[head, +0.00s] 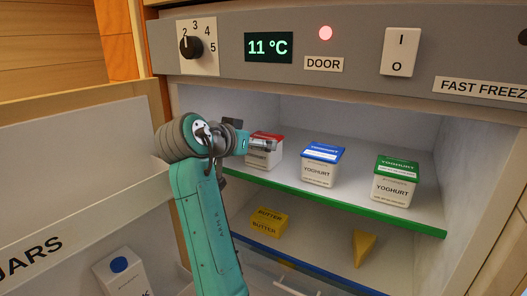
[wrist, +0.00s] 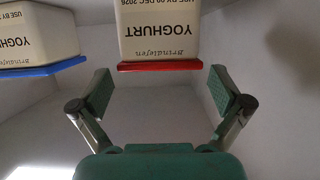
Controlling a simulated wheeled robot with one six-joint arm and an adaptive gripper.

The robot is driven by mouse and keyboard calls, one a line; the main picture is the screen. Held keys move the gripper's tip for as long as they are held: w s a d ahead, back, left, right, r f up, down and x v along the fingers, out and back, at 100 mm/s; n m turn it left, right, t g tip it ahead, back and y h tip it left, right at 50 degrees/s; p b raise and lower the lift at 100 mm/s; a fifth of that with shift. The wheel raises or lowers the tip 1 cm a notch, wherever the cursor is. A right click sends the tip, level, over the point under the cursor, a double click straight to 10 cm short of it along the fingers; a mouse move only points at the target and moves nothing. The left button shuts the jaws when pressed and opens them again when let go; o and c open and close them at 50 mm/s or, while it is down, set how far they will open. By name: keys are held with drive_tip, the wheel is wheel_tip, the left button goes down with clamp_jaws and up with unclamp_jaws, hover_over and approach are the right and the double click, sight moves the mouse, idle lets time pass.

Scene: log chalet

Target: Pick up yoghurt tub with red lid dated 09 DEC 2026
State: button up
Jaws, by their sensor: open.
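The yoghurt tub with the red lid (head: 262,160) stands upright at the left of the fridge's upper shelf. In the wrist view the tub (wrist: 160,30) appears upside down, with its red lid (wrist: 160,66) towards me. Its printed date reads 09 DEC 2026. My gripper (wrist: 160,88) is open and empty. Its fingers are spread wider than the tub, which shows just beyond the fingertips, roughly centred between them. In the head view my gripper (head: 268,145) overlaps the tub and hides part of it.
A blue-lidded tub (head: 322,166) and a green-lidded tub (head: 395,182) stand to the right on the same shelf. The blue-lidded one (wrist: 38,35) is at left in the wrist view. Butter (head: 265,222) and a yellow wedge (head: 364,249) lie below. The open door (head: 80,170) is at left.

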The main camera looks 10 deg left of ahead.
sight(263, 138)
drive_tip(key=shift+x, duration=2.7)
drive_tip(key=c, duration=1.2)
